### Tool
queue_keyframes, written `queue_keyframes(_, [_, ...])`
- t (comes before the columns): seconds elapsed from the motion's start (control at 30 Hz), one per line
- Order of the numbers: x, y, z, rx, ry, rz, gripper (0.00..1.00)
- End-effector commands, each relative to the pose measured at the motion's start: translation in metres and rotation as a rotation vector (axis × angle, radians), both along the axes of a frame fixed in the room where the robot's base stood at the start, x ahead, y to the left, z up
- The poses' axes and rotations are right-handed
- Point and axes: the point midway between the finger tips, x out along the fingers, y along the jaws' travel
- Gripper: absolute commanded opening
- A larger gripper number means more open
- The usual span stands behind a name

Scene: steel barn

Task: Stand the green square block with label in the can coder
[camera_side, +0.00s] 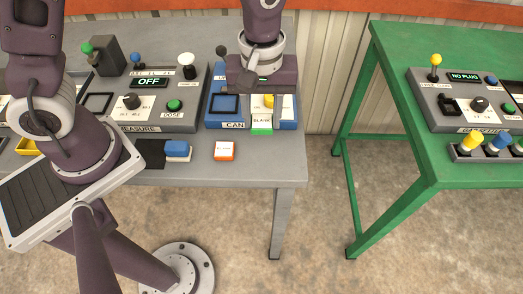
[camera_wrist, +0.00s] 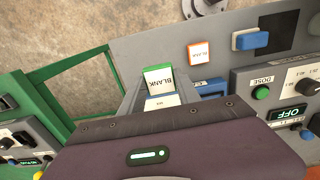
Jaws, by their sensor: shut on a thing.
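The green block with a white label reading BLANK (camera_side: 262,123) is at the front right of the blue can coder (camera_side: 234,125). It also shows in the wrist view, label facing the camera (camera_wrist: 159,78). My gripper (camera_side: 264,104) is shut on it from above, with a finger on each side in the wrist view (camera_wrist: 160,88). The coder has a dark-framed square opening (camera_side: 223,104) on its left part, left of the block. Whether the block touches the coder or hangs just in front of it I cannot tell. My gripper hides much of the coder's right half.
An orange-edged white block (camera_side: 224,151) and a blue block (camera_side: 177,150) lie near the table's front edge. The grey MEASURE machine (camera_side: 151,120) stands left of the coder. A green table (camera_side: 400,110) with another panel stands at right, across a gap.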

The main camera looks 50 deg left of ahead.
Motion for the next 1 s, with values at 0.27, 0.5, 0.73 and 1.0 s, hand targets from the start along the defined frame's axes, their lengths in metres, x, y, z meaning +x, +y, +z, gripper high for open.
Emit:
queue_keyframes(0.27, [-0.001,0.001,-0.056,0.002,0.006,-0.001,0.01])
queue_keyframes(0.5, [-0.001,0.001,-0.094,0.001,0.004,-0.002,0.01])
queue_keyframes(0.73, [0.0,0.001,-0.094,0.001,0.002,-0.002,0.01])
queue_keyframes(1.0, [0.0,0.0,-0.098,0.0,0.001,-0.001,0.61])
